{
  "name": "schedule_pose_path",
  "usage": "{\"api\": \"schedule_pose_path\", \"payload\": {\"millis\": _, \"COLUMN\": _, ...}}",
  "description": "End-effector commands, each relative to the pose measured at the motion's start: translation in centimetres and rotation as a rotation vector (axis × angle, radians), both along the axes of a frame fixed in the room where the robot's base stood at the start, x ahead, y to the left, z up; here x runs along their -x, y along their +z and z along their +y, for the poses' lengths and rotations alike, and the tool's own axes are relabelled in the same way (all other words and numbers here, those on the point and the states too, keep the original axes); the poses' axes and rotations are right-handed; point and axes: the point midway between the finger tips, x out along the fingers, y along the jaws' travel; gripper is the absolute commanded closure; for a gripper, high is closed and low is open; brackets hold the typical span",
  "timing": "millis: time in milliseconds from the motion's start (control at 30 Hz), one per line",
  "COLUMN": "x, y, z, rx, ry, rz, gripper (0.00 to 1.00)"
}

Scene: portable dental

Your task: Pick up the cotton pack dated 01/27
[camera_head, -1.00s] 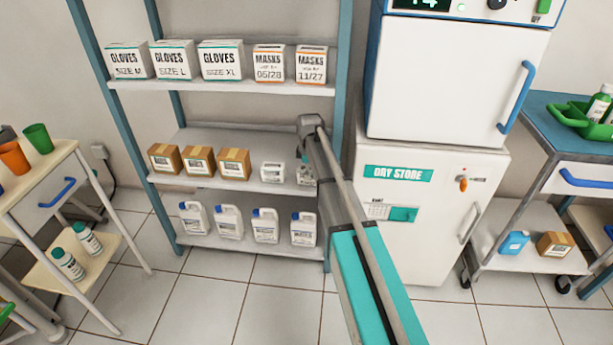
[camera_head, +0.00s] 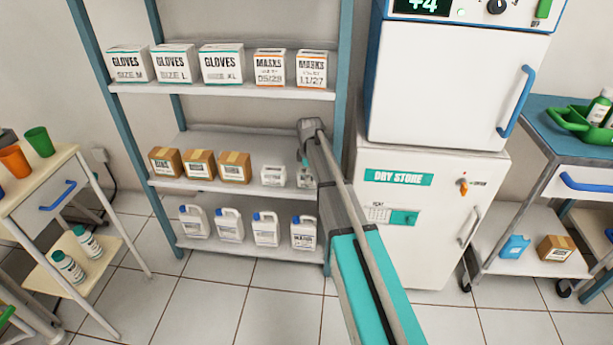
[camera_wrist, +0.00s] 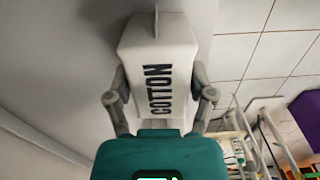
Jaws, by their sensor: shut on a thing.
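A white cotton pack (camera_wrist: 158,50) with the dark word COTTON sits between the two fingers of my gripper (camera_wrist: 158,84) in the wrist view. The fingers are shut on its sides. No date is readable on it. In the head view this appears to be the right-hand white pack (camera_head: 305,179) on the middle shelf, partly hidden by my arm. Another white pack (camera_head: 273,175) stands just to its left, its print too small to read. I cannot tell whether the held pack touches the shelf.
Brown boxes (camera_head: 199,164) stand further left on the middle shelf (camera_head: 225,188). Glove and mask boxes (camera_head: 221,65) fill the shelf above, and white jugs (camera_head: 229,224) stand below. A rack post (camera_head: 339,110) and the dry store cabinet (camera_head: 400,240) are close on the right.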

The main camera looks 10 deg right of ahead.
Motion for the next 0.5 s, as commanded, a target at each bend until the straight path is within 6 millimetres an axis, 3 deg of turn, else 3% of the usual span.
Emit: {"api": "schedule_pose_path", "payload": {"millis": 500, "x": 0.0, "y": 3.7, "z": 0.0, "rx": 0.0, "ry": 0.0, "rz": 0.0, "gripper": 0.77}}
